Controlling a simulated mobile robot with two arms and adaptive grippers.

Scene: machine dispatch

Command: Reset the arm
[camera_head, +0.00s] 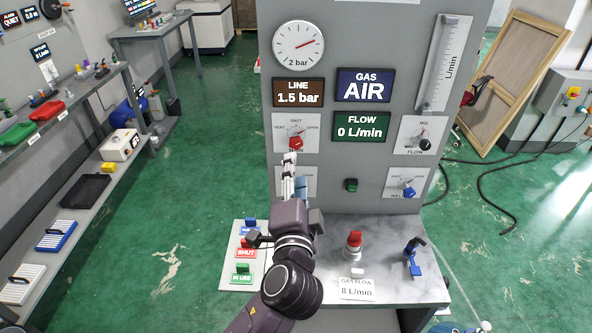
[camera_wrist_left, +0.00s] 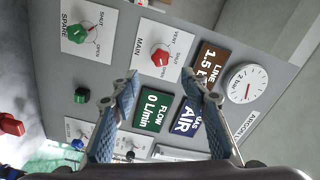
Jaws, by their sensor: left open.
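My left gripper (camera_head: 290,160) is raised in front of the grey gas panel (camera_head: 334,207), just below the red MAIN knob (camera_head: 296,142). Its two blue-padded fingers (camera_wrist_left: 162,88) are apart in the left wrist view, with nothing between them. The red MAIN knob (camera_wrist_left: 160,57) shows beyond the fingertips, apart from them. The green SPARE knob (camera_wrist_left: 82,35) shows in the left wrist view; my gripper hides it in the head view. My right gripper is not in view.
The panel has a gauge (camera_head: 299,46), a black FLOW knob (camera_head: 425,145), a blue knob (camera_head: 408,190) and a green button (camera_head: 351,185). A red-topped fitting (camera_head: 354,243) and a blue valve (camera_head: 414,262) stand on the ledge. A tag board (camera_head: 233,285) lies left of my arm.

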